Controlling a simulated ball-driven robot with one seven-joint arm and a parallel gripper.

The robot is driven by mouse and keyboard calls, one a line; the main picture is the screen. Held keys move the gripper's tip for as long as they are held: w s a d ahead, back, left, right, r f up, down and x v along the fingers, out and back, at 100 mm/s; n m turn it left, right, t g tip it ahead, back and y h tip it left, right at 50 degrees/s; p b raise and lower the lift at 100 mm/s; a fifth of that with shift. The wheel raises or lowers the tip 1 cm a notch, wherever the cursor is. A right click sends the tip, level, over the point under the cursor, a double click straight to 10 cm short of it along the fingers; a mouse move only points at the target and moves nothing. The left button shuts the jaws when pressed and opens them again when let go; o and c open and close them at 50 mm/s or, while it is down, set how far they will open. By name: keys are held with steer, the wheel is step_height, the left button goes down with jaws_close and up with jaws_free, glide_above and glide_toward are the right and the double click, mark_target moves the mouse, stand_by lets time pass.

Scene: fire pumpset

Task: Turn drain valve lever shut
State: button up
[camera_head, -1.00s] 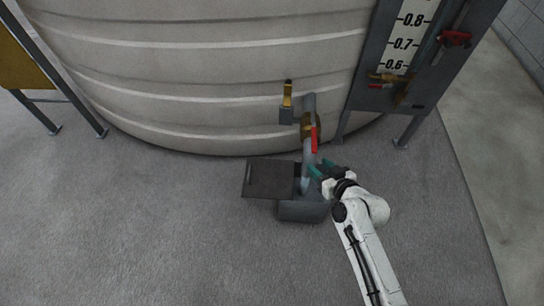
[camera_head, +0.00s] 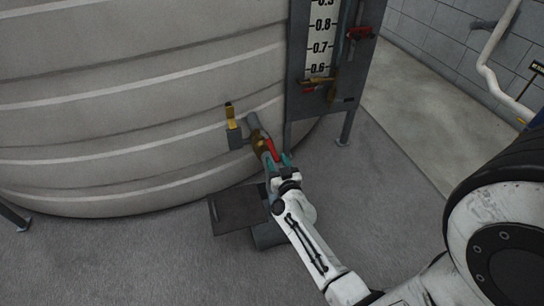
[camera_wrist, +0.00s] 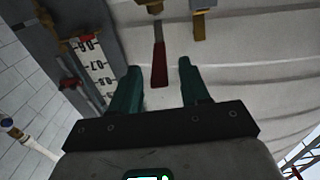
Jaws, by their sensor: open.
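The drain valve is a brass body (camera_head: 259,140) on the grey pipe at the foot of the tank. Its red lever (camera_head: 271,149) points down along the pipe in the head view. In the wrist view the red lever (camera_wrist: 158,66) shows between the two green fingers, with a gap on both sides. My gripper (camera_head: 278,161) is open and close to the lever's lower end. In the wrist view my gripper (camera_wrist: 159,68) holds nothing. I cannot tell how deep the lever lies between the fingers, and contact is not visible.
A yellow-handled fitting (camera_head: 231,117) stands left of the valve. A level gauge panel (camera_head: 298,100) with other red handles stands to the right. An open drain box with a dark lid (camera_head: 238,208) sits below. The large ribbed tank (camera_head: 120,110) is behind.

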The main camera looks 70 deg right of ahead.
mark_target(274, 152)
steer(key=shift+b+x, duration=0.45)
steer(key=shift+x, duration=1.7)
jaws_close()
